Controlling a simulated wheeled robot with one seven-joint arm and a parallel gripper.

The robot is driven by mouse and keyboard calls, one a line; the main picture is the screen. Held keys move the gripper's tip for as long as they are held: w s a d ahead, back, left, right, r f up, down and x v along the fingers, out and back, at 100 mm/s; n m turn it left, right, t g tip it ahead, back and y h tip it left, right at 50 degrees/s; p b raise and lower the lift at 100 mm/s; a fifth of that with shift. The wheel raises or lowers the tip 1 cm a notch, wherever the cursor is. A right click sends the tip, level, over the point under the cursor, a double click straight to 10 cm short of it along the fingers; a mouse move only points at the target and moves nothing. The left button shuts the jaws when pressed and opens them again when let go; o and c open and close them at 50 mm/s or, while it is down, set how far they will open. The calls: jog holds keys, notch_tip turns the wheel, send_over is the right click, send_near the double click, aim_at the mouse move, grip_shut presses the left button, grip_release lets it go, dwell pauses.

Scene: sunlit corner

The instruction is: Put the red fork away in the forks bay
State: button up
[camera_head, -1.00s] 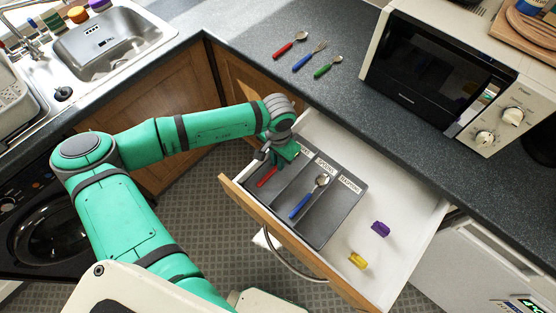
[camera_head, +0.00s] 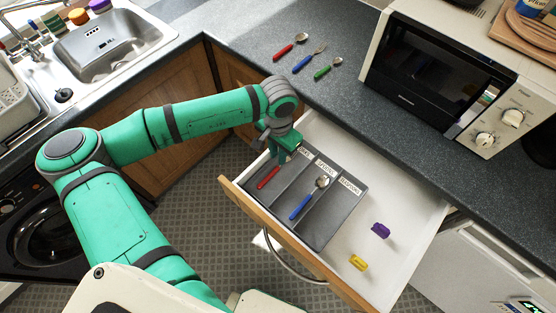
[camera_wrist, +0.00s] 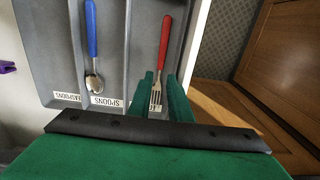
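The red fork (camera_head: 268,177) lies in the left bay of the grey cutlery tray (camera_head: 340,217), inside the open drawer. In the wrist view the fork (camera_wrist: 164,45) lies flat along its bay, tines toward the label end. My gripper (camera_head: 282,156) is above that end of the bay. In the wrist view its green fingers (camera_wrist: 162,98) stand apart, with the tines showing in the gap between them. The gripper looks open and empty. The bay's label is mostly hidden by the fingers and tines.
A blue-handled spoon (camera_head: 304,202) lies in the middle bay, labelled spoons. Purple (camera_head: 380,230) and yellow (camera_head: 358,262) items lie in the drawer's right side. A red spoon (camera_head: 284,52), blue fork (camera_head: 303,63) and green spoon (camera_head: 322,73) lie on the counter near the microwave (camera_head: 440,90).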

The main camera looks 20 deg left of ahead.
notch_tip(320, 180, up, 6)
dwell(0.4)
jog(key=shift+w, duration=0.1)
dwell(0.4)
